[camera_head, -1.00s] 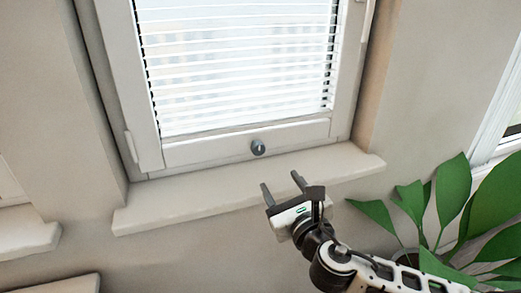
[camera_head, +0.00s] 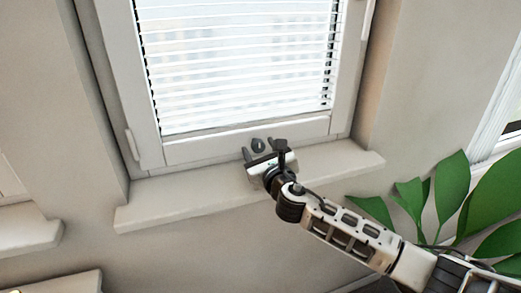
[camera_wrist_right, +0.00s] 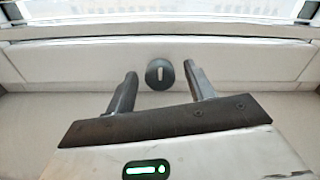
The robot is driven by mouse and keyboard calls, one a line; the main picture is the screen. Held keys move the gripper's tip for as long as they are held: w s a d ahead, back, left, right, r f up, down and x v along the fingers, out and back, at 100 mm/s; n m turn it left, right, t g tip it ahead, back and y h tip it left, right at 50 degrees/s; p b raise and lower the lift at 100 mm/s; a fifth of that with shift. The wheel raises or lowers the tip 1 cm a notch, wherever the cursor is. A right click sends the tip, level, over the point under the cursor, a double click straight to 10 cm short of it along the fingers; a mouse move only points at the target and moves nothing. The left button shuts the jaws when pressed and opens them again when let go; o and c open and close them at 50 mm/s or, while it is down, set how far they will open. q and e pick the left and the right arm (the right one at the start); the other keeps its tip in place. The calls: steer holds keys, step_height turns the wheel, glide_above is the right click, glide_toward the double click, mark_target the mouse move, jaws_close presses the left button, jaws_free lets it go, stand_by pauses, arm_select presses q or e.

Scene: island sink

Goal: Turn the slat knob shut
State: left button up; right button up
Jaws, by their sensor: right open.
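The slat knob (camera_head: 258,145) is a small round dark grey knob on the bottom rail of the white window frame. In the right wrist view the knob (camera_wrist_right: 160,74) shows a pale upright mark on its face. My right gripper (camera_head: 259,148) is open, with its two fingers pointing at the window, one on each side of the knob in the picture. In the right wrist view the right gripper (camera_wrist_right: 158,80) has the knob between its fingertips, with a gap on both sides. I cannot tell how far the fingertips reach along the knob. The white slats (camera_head: 235,60) hang above it. My left gripper is not in view.
A pale window sill (camera_head: 160,205) runs below the knob, under my right gripper. A green leafy plant (camera_head: 465,205) stands at the right, close to my right arm. The wall (camera_head: 200,255) below the sill is bare.

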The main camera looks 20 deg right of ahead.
steer(key=c, duration=1)
